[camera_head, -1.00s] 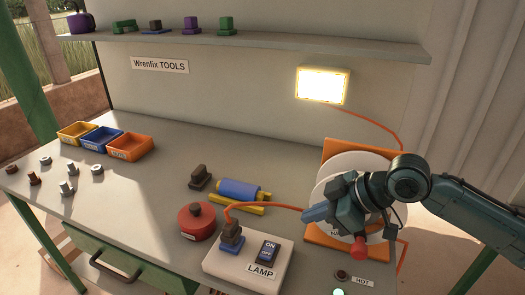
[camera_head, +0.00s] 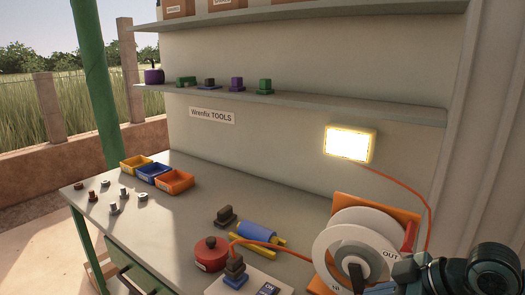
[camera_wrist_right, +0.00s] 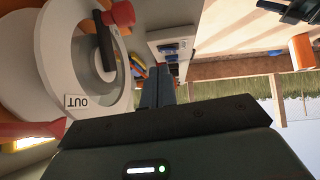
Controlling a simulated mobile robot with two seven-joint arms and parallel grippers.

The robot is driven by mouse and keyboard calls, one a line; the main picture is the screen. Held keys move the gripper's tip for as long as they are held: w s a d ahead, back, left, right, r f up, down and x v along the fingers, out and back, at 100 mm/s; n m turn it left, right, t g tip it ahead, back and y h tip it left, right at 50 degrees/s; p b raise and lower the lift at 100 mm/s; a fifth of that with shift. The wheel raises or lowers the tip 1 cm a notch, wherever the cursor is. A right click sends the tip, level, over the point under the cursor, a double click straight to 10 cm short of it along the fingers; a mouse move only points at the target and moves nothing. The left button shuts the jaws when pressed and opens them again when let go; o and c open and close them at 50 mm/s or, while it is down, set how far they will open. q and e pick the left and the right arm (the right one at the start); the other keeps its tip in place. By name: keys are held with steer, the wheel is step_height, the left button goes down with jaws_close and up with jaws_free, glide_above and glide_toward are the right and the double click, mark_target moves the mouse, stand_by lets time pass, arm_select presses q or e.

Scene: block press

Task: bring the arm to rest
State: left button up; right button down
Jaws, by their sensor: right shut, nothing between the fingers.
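My right arm (camera_head: 470,272) shows at the lower right corner of the head view, largely cut off by the frame edge, and its fingers are hard to make out there. In the right wrist view my right gripper (camera_wrist_right: 158,84) is shut, its two dark fingers together and nothing between them. It is apart from the white disc (camera_wrist_right: 52,60) marked OUT, which lies to its left in that view. My left gripper is not in view.
The white disc (camera_head: 335,246) with a dark handle stands on an orange frame (camera_head: 372,207) close beside my arm. The wall lamp (camera_head: 349,144) is lit. A red round pot (camera_head: 211,256), blue roller (camera_head: 257,229) and switch box (camera_head: 232,287) stand nearby. Coloured bins (camera_head: 174,182) are farther left.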

steer(key=s+a+f, duration=0.1)
steer(key=s+f, duration=0.1)
steer(key=f, duration=0.1)
steer(key=s+a+f+m, duration=0.1)
steer(key=s+a+f, duration=0.1)
steer(key=f, duration=0.1)
steer(key=s+a+f+m+h, duration=0.1)
steer(key=s+a+f, duration=0.1)
steer(key=f, duration=0.1)
steer(key=shift+s+f, duration=0.15)
steer(key=shift+f, duration=0.15)
steer(key=s+d+f+m+g+h, duration=0.1)
steer(key=s+d+f+m+h, duration=0.25)
steer(key=s, duration=0.35)
steer(key=s+d+f+m+g+h, duration=0.1)
steer(key=s+d+f+m+h, duration=0.1)
steer(key=s+f+m, duration=0.3)
steer(key=w+a+f+n+t+y, duration=0.1)
steer(key=w+a+f+t+y, duration=0.1)
steer(key=w+a+f+t, duration=0.2)
steer(key=shift+w+a+f+n+t, duration=0.15)
steer(key=shift+a+f+n+t, duration=0.2)
steer(key=shift+a+f+t, duration=0.9)
steer(key=shift+d+f+y, duration=0.25)
steer(key=shift+d+f, duration=0.1)
steer(key=shift+f, duration=0.15)
